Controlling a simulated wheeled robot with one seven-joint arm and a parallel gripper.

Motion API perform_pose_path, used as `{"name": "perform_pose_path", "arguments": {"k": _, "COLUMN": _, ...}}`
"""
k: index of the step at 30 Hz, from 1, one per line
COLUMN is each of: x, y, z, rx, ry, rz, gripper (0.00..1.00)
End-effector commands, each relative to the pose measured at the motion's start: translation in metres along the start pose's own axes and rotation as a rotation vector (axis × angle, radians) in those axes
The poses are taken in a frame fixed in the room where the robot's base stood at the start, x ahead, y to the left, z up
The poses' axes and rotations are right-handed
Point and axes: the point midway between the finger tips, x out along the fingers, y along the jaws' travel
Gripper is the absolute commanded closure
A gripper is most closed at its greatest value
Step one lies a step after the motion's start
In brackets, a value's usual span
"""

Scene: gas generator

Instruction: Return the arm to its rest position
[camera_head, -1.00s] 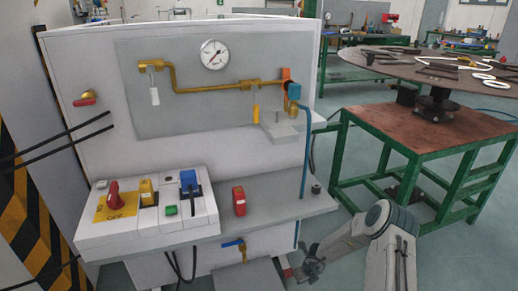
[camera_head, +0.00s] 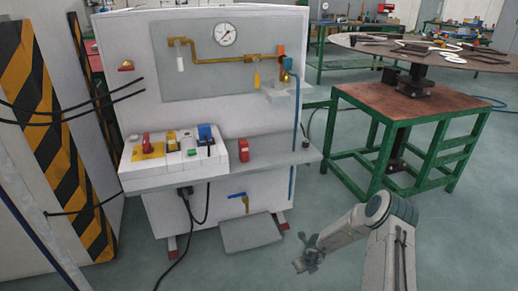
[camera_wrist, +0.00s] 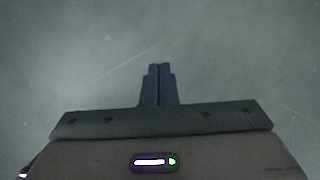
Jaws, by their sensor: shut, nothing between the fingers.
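My gripper (camera_wrist: 158,72) is shut and empty in the wrist view, its two dark fingers together over bare grey floor. In the head view my gripper (camera_head: 303,264) hangs low at the end of my bent arm, at the lower right of centre. It is apart from the white gas generator panel (camera_head: 120,60) and stands to the right of the grey step plate (camera_head: 250,232) at the panel's foot.
The generator's shelf (camera_head: 275,152) carries a switch box (camera_head: 160,165) and a red block (camera_head: 242,151). A green-framed table (camera_head: 400,112) with a round top stands at the right. Striped barriers (camera_head: 60,150) stand at the left. Floor around my gripper is clear.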

Motion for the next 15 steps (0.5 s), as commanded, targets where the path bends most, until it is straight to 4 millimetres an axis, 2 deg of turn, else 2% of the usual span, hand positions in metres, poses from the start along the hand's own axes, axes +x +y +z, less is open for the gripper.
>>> {"name": "perform_pose_path", "arguments": {"k": 11, "x": -0.071, "y": -0.006, "z": 0.042, "rx": -0.217, "ry": -0.090, "rz": -0.041, "gripper": 1.00}}
{"name": "perform_pose_path", "arguments": {"k": 15, "x": -0.108, "y": -0.006, "z": 0.063, "rx": -0.335, "ry": -0.134, "rz": -0.060, "gripper": 1.00}}
